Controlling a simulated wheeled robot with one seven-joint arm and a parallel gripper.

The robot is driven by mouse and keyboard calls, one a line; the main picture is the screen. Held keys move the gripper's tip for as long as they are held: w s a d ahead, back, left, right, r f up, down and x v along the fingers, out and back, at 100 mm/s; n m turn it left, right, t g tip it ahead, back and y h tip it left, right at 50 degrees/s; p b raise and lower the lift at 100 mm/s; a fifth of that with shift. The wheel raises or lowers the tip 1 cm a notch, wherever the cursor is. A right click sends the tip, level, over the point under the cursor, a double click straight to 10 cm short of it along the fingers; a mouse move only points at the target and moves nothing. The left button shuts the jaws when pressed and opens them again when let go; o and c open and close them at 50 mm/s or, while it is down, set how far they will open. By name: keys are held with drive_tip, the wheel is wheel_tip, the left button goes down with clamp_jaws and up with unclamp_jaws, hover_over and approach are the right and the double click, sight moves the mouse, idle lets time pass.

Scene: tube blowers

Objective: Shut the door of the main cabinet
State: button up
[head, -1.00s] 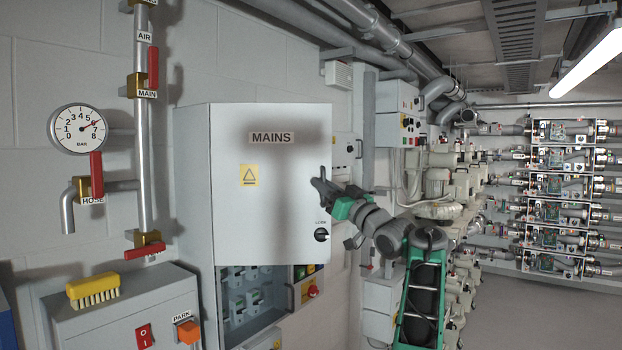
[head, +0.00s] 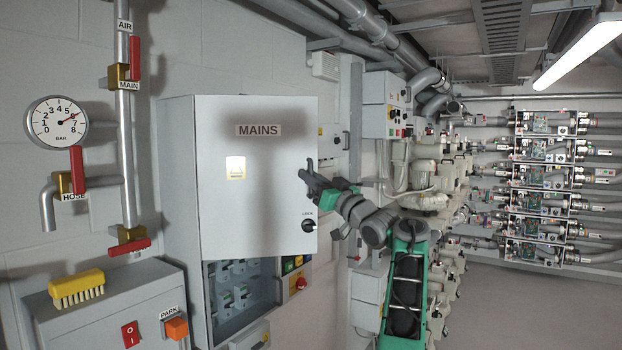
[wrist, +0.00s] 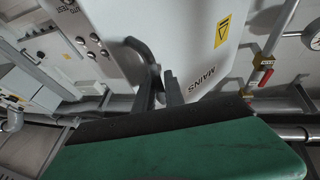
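The main cabinet (head: 178,200) stands at the left in the head view. Its pale door (head: 250,180), marked MAINS, with a yellow triangle sign and a black LOCK knob (head: 308,226), stands open. It covers the upper part of the view into the cabinet, and the inside (head: 235,290) with switchgear shows below its lower edge. My gripper (head: 306,172) is in front of the door's right edge, above the knob.
A grey box (head: 100,300) with a yellow brush (head: 76,287) stands at the lower left, below a gauge (head: 57,122) and valve pipes. Pumps and pipe racks (head: 545,190) line the right and back. Bare floor (head: 510,310) is at the lower right.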

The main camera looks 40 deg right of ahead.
drive_tip(key=shift+s+d+r, duration=0.1)
drive_tip(key=shift+d, duration=0.05)
drive_tip(key=b+v, duration=0.5)
drive_tip(key=v, duration=0.2)
drive_tip(key=shift+s+f+b, duration=0.25)
drive_tip(key=shift+s+b, duration=0.05)
drive_tip(key=shift+b, duration=0.1)
